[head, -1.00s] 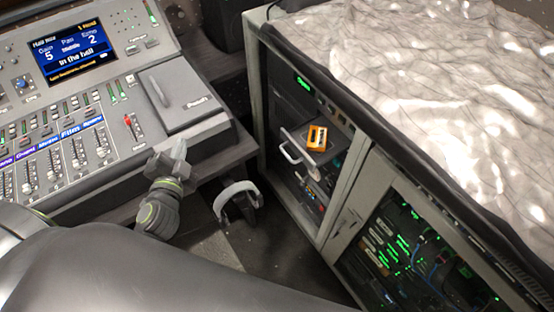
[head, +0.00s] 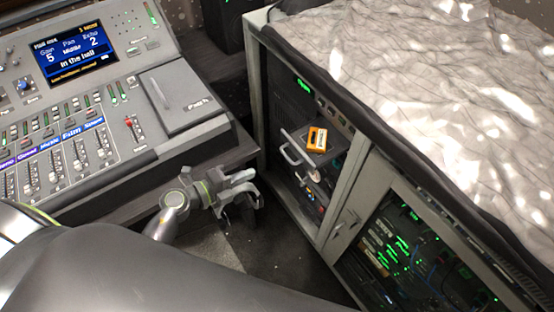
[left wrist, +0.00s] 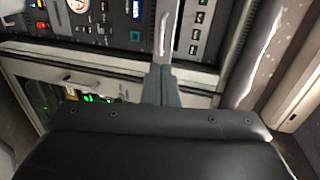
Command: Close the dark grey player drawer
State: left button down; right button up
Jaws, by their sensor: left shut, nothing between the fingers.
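The dark grey player drawer (head: 322,156) sticks out of the rack cabinet in the head view, with a pale bar handle (head: 289,150) on its front. An orange cassette (head: 317,138) lies on the drawer. My left gripper (head: 248,182) is shut and empty, left of the drawer and in front of the cabinet, apart from the handle. In the left wrist view its closed fingers (left wrist: 165,38) point at the rack front; I cannot make out the drawer clearly there. My right gripper is not in view.
A mixing console (head: 90,110) stands on a desk at the left. The cabinet's lower-right bay (head: 400,250) shows green lights and cables. A crumpled pale cover (head: 440,80) lies over the cabinet top. The dark floor between desk and cabinet is open.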

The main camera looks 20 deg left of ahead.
pick_arm(q)
send_near(317, 140)
jog(key=s+a+f, duration=0.2)
jog(key=s+a, duration=0.1)
jog(key=shift+s+f+p, duration=0.1)
jog(key=shift+s+p, duration=0.1)
jog(key=shift+p, duration=0.1)
jog(key=r+x, duration=0.1)
jog(key=x, duration=0.3)
jog(key=r+x, duration=0.1)
jog(key=x, duration=0.3)
jog(key=r+x, duration=0.1)
jog(key=x, duration=0.4)
jog(key=shift+w+d, duration=0.3)
jog(key=shift+d, duration=0.05)
jog(key=shift+r, duration=0.25)
jog(key=shift+r, duration=0.1)
